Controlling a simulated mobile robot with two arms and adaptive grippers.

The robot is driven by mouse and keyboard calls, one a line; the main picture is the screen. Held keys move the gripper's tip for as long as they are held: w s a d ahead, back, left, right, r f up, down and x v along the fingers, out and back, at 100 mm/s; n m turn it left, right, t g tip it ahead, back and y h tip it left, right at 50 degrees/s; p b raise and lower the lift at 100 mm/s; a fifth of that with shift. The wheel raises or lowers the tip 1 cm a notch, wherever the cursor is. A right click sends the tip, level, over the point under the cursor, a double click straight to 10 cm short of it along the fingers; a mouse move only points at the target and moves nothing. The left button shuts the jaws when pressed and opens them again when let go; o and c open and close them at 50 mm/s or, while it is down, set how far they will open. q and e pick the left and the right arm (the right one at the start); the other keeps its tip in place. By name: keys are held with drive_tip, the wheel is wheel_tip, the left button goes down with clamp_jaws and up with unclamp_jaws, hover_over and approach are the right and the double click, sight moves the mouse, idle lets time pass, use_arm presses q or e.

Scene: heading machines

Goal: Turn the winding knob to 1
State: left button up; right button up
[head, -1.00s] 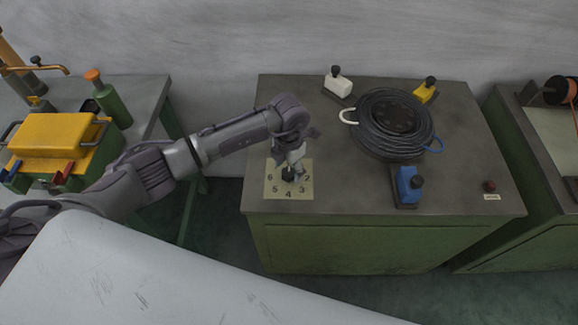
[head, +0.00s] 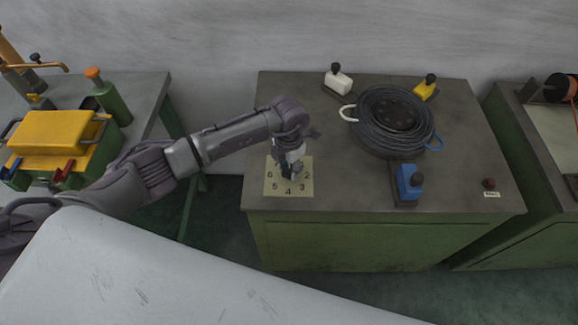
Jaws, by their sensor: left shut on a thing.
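The winding knob (head: 287,174) is small and black. It stands on a pale square dial plate (head: 275,189) at the left front of the green-sided bench. The numbers 2, 3, 4, 5 and 6 show on the plate; the place of the 1 is hidden behind my left gripper. My left gripper (head: 291,170) comes down from above and is shut on the knob. The knob's pointing direction is hidden by the fingers. My right gripper is not in the head view.
A coil of dark cable (head: 391,120) with white and blue ends lies on the bench (head: 330,228). White (head: 338,82), yellow (head: 425,89) and blue (head: 409,181) lever blocks stand around it. A red button (head: 489,184) is at the right front. Bare top lies between dial and coil.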

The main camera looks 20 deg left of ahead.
sight(289, 169)
use_arm(q)
drive_tip(key=m+b, duration=0.6)
drive_tip(key=b, duration=0.1)
drive_tip(key=shift+w+f, duration=0.1)
drive_tip(key=shift+f, duration=0.1)
drive_tip(key=shift+r+m+b, duration=0.25)
drive_tip(key=shift+m+b, duration=1.15)
drive_tip(key=shift+b, duration=0.2)
drive_tip(key=o, duration=1.1)
drive_tip(key=shift+o, duration=0.2)
drive_tip(key=shift+r, duration=0.1)
wheel_tip(289, 169, up, 12)
